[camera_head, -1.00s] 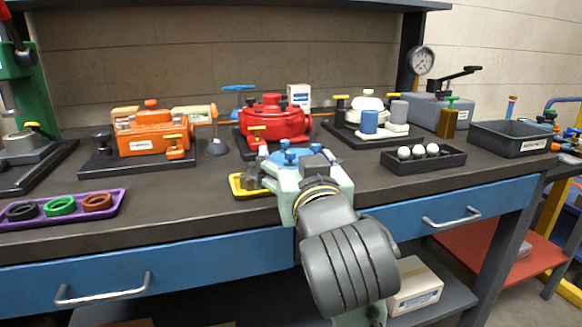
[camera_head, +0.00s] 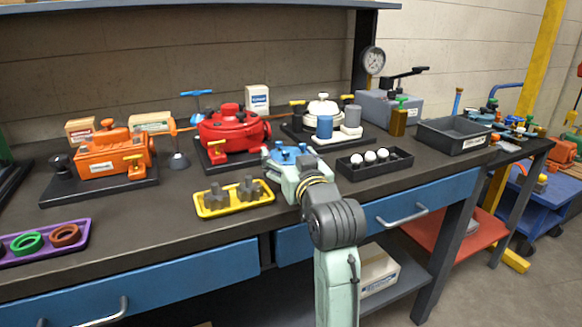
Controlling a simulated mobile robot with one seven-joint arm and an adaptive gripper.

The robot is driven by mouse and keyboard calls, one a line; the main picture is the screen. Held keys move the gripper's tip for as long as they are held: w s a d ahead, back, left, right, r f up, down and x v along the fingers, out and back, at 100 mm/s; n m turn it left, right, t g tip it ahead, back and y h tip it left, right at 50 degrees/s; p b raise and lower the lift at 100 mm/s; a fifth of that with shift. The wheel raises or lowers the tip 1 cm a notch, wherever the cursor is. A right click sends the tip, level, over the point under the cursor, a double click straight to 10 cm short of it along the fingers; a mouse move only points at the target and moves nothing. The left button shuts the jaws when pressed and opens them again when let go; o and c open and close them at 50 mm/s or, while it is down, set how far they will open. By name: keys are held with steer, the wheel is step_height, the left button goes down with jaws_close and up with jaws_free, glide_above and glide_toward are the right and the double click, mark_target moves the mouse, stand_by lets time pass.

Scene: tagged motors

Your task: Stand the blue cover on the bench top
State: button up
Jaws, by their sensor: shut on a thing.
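The blue cover (camera_head: 286,153) has small raised blue knobs on top. It is level in my gripper (camera_head: 292,168), over the front part of the bench top (camera_head: 150,207). My gripper is shut on it, and the gripper body hides its near side and its underside. I cannot tell whether the cover touches the bench or hangs just above it. It is right of the yellow tray and left of the black tray with white balls.
The yellow tray (camera_head: 235,206) holds grey parts. The black ball tray (camera_head: 374,167) is close on the right. Behind stand the red motor (camera_head: 232,135) and the white motor (camera_head: 323,112). The orange motor (camera_head: 105,157) and purple tray (camera_head: 46,243) are left. Bare bench lies left of the yellow tray.

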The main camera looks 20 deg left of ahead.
steer(key=f, duration=0.1)
steer(key=w+f, duration=0.1)
steer(key=shift+f, duration=0.4)
steer(key=shift+s+f, duration=0.1)
steer(key=shift+f, duration=0.25)
steer(key=shift+f, duration=0.1)
steer(key=shift+f, duration=0.15)
steer(key=o, duration=1.1)
steer(key=shift+o, duration=0.2)
